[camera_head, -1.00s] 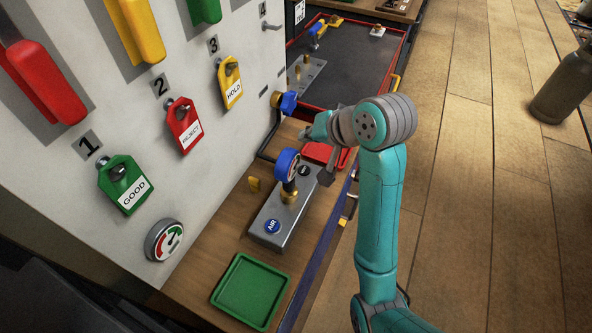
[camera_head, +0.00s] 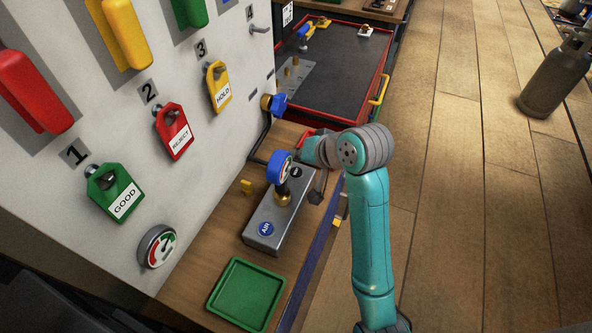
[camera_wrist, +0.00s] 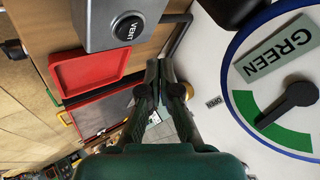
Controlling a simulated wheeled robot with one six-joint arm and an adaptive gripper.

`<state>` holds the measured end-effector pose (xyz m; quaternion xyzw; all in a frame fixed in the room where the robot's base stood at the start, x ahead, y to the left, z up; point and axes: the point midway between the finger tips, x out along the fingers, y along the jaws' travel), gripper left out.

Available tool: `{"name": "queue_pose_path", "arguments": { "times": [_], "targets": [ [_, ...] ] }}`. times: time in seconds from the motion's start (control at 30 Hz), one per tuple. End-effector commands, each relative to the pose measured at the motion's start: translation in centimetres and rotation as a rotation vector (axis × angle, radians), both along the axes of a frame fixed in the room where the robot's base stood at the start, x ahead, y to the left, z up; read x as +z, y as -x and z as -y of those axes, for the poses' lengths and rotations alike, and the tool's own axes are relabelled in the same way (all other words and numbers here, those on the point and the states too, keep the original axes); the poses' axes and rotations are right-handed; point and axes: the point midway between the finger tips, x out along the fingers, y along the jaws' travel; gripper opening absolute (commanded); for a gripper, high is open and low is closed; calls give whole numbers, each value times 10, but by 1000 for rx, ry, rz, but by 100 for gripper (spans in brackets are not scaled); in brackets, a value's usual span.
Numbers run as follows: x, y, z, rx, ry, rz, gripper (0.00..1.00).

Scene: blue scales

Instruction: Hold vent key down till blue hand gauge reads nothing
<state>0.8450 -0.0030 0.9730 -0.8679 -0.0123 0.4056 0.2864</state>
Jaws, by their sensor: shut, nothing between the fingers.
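The grey valve block (camera_head: 262,212) stands on the wooden bench. It bears a blue AIR key (camera_head: 265,229) at the near end and a black VENT key (camera_head: 296,172) at the far end. The VENT key also shows in the wrist view (camera_wrist: 128,27), uncovered. The blue gauge (camera_head: 279,168) stands on a brass stem on the block. In the wrist view its face (camera_wrist: 285,70) is cut off by the right edge; its black hand points down-left into the green band, under a GREEN label. My gripper (camera_wrist: 157,68) is shut and empty, apart from the VENT key and gauge.
A red tray (camera_wrist: 90,68) lies beyond the block, a green tray (camera_head: 246,293) at its near end. The panel on the left carries coloured tags and a small round gauge (camera_head: 157,247). A blue-handled valve (camera_head: 275,103) sticks out from its edge.

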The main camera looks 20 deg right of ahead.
Motion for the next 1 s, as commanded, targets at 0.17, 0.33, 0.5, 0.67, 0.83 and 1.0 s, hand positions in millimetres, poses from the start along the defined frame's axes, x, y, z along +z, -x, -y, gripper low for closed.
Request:
{"name": "queue_pose_path", "arguments": {
  "times": [0.17, 0.33, 0.5, 0.67, 0.83, 1.0],
  "targets": [
    [-17, 0, 0, 0, -1, -1, 0],
    [-25, 0, 0, 1, 0, -1, 0],
    [-26, 0, 0, -1, 0, 1, 0],
    [-26, 0, 0, -1, 0, 1, 0],
    [-26, 0, 0, -1, 0, 1, 0],
    [-26, 0, 0, -1, 0, 1, 0]
  ]
}}
